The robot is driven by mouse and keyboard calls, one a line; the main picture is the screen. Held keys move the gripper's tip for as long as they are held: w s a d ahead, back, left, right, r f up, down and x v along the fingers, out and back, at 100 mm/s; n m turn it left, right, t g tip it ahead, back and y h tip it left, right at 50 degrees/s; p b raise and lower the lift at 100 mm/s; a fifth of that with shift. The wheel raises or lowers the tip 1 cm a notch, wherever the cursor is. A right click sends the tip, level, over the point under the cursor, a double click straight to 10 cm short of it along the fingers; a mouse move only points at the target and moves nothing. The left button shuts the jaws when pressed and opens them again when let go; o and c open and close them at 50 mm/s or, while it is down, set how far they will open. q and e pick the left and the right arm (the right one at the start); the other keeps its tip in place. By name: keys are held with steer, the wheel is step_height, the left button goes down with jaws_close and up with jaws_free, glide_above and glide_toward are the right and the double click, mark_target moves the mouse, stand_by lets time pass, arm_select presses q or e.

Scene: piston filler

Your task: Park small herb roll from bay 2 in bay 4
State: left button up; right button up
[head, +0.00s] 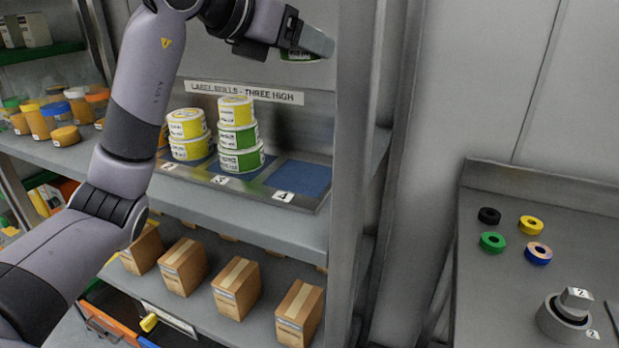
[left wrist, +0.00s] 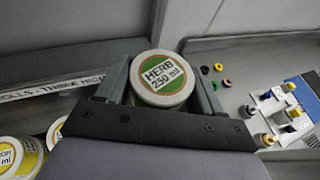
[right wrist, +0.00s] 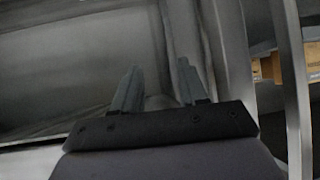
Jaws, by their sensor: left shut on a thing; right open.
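My left gripper (head: 309,46) is raised high in front of the label shelf and is shut on a herb roll (left wrist: 161,78). The roll has a white top with a green ring and the words HERB 250 ml. In the head view only a green strip of the held herb roll (head: 299,56) shows under the fingers. Bay 4 (head: 302,177) is an empty blue mat at the shelf's right end. Bay 3 holds a yellow roll (head: 236,110) on top of two green rolls (head: 240,148). Bay 2 holds two yellow rolls (head: 188,136). My right gripper (right wrist: 158,92) is open and empty.
A label strip (head: 244,93) runs behind the bays. An upright shelf post (head: 349,150) stands just right of bay 4. Cardboard boxes (head: 236,288) fill the shelf below. A grey bench (head: 500,270) with coloured rings is at right.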

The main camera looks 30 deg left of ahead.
mark_target(301, 176)
arm_select(q)
step_height(301, 176, down, 20)
steer(key=b, duration=0.3)
steer(key=shift+r, duration=0.15)
stand_by(0.4)
steer(key=o, duration=1.1)
steer(key=v, duration=1.2)
